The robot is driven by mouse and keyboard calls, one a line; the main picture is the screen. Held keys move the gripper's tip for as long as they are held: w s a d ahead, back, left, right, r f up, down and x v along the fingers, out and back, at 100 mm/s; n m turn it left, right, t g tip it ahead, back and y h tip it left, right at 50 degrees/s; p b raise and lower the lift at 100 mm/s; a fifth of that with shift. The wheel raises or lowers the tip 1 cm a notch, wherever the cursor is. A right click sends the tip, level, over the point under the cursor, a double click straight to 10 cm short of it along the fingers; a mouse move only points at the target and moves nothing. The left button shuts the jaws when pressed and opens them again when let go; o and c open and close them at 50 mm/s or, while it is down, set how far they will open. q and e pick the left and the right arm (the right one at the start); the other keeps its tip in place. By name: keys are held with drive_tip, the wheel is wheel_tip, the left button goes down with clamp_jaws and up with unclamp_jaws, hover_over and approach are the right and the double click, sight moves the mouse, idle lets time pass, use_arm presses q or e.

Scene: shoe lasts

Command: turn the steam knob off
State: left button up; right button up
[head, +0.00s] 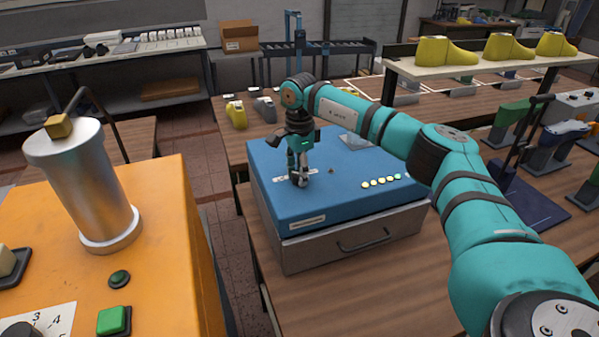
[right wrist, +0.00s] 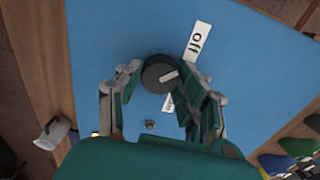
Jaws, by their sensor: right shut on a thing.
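The steam knob (right wrist: 158,76) is a round black dial with a white pointer line, on the blue top of a box (head: 350,200). In the right wrist view the pointer aims right and slightly up, between the "off" label (right wrist: 196,41) at its upper right and a second white label (right wrist: 168,103) below it, which is partly hidden. My right gripper (head: 299,182) reaches down onto the box top. In the right wrist view its fingers (right wrist: 163,80) are on both sides of the knob, shut on it. My left gripper is not in view.
A drawer front with a handle (head: 363,241) is below. An orange machine with a metal cylinder (head: 92,185) stands left. Yellow shoe lasts (head: 446,52) sit on a shelf behind.

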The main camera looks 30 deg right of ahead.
idle(0.3)
drive_tip(key=o, duration=1.2)
drive_tip(key=shift+c, duration=0.2)
wheel_tip(320, 180, up, 12)
drive_tip(key=shift+r, duration=0.15)
